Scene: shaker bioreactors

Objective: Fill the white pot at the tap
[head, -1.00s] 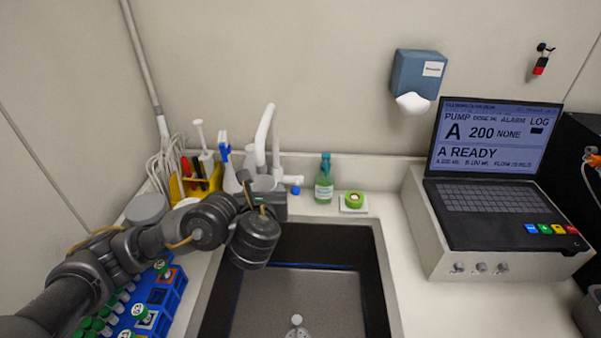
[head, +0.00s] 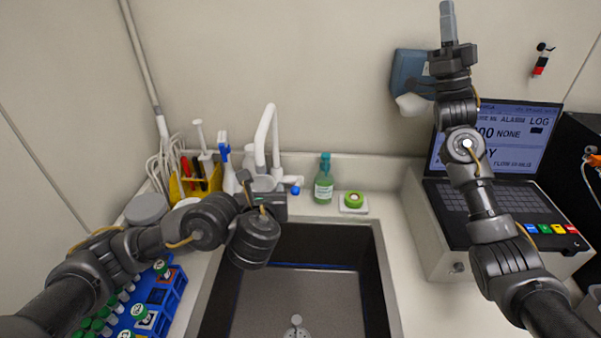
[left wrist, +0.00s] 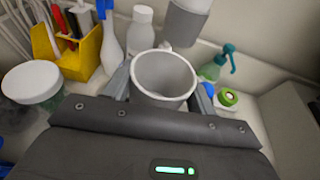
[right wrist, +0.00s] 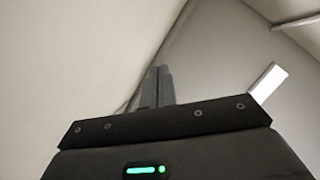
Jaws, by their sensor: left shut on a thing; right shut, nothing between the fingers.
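The white pot (left wrist: 165,76) is upright between the fingers of my left gripper (left wrist: 160,92), which is shut on it. The pot's open mouth faces the left wrist camera, and no water stream shows. In the head view the pot (head: 264,183) is mostly hidden behind my left gripper (head: 262,200). The white gooseneck tap (head: 267,135) rises at the sink's back edge, just above the pot. Its spout (left wrist: 188,18) is close beyond the pot's rim in the left wrist view. A blue-tipped part (head: 295,190) is right of the pot. My right gripper (head: 447,12) is shut, empty and raised, pointing up.
The dark sink (head: 300,300) lies below the left gripper. A green soap bottle (head: 324,182) and a green roll (head: 353,201) stand behind it. A blue tube rack (head: 160,300) and yellow caddy (head: 190,188) are left.

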